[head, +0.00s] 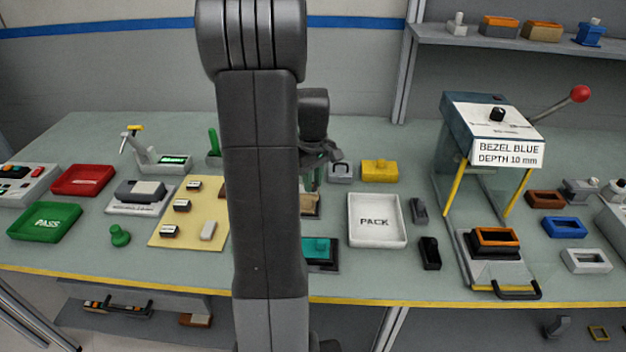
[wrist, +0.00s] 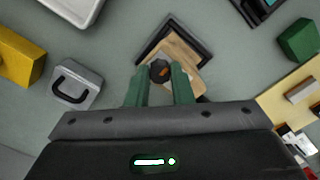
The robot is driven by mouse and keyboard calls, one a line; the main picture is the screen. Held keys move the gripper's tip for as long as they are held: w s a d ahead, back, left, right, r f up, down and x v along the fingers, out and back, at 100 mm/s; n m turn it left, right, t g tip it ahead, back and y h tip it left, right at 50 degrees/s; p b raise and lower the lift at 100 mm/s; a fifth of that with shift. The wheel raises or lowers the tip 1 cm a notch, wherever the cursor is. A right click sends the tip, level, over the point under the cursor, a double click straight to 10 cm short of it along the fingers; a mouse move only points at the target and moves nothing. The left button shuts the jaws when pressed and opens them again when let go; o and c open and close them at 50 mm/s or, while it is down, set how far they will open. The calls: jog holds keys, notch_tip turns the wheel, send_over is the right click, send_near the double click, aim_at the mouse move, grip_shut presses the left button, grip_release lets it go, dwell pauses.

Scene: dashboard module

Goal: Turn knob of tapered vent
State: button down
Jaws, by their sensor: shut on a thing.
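The tapered vent (wrist: 184,58) is a tan, wedge-shaped body lying in a dark square holder (wrist: 170,33). Its round dark knob (wrist: 159,71) has a small orange mark. My gripper (wrist: 160,75) reaches over the vent with two green fingers, one on each side of the knob, shut on it. In the head view my arm covers much of this spot; part of the tan vent (head: 309,203) shows just right of the arm, below my gripper (head: 318,172).
A grey box with a handle (wrist: 76,85) and a yellow block (wrist: 18,58) stand left of the vent in the wrist view. A green block (wrist: 300,40) stands at right. In the head view a white PACK tray (head: 376,242) lies to the right; a lever press (head: 475,125) stands beyond.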

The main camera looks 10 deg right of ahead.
jog(key=c, duration=1.3)
grip_release()
jog(key=shift+o, duration=0.2)
notch_tip(320, 180, up, 14)
jog(key=shift+f, duration=0.1)
notch_tip(320, 180, down, 14)
jog(key=shift+r, duration=0.1)
jog(key=shift+r, duration=0.1)
